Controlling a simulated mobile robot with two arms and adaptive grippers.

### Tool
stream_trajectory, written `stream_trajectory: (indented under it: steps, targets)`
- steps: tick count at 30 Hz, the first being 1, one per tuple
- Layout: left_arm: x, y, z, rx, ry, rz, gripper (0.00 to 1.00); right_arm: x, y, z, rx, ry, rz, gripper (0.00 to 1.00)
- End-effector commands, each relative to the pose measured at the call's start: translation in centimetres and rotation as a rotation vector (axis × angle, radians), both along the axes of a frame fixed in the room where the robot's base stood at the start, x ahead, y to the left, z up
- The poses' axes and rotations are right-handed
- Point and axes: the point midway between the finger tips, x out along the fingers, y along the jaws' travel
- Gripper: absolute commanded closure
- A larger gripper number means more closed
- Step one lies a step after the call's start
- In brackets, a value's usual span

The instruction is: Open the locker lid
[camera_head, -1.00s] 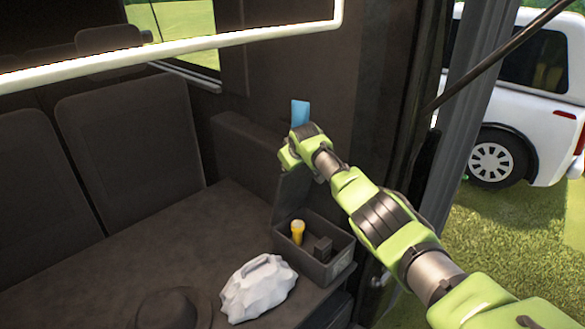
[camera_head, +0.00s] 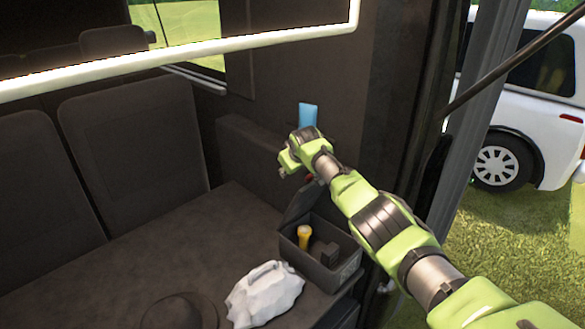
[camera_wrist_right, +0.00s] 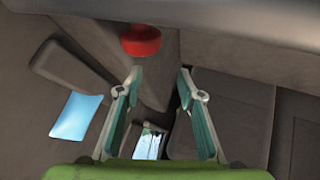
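The locker is a small dark open-topped box (camera_head: 304,266) on the dark bench top in the head view. Its dark lid (camera_head: 303,203) stands raised at the back of the box, partly hidden by my right arm. My right gripper (camera_head: 284,168) is above and behind the box, near the lid's upper edge. In the right wrist view its two fingers (camera_wrist_right: 160,76) are spread with nothing between them. A red knob (camera_wrist_right: 141,41) shows beyond the left fingertip, below a grey edge; a bit of red also shows under the wrist in the head view (camera_head: 309,178). My left gripper is out of view.
A yellow flashlight (camera_head: 304,236) and a dark block (camera_head: 326,252) sit in the box. A white crumpled bag (camera_head: 264,293) and a dark hat (camera_head: 177,311) lie on the bench. Dark seat backs (camera_head: 135,145) stand left; a blue card (camera_head: 308,115) is on the wall.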

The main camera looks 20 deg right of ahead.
Motion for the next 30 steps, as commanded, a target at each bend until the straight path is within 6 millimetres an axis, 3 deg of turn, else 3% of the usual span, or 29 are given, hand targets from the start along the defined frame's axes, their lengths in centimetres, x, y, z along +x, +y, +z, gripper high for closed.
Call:
stream_trajectory:
  steps: [14, 30]
  targets:
    - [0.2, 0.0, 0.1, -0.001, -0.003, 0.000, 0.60, -0.8, 0.0, 1.3, -0.001, -0.002, -0.001, 0.65]
    - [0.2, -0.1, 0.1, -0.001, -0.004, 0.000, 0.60, -5.5, 1.2, 6.3, -0.002, -0.002, 0.001, 0.65]
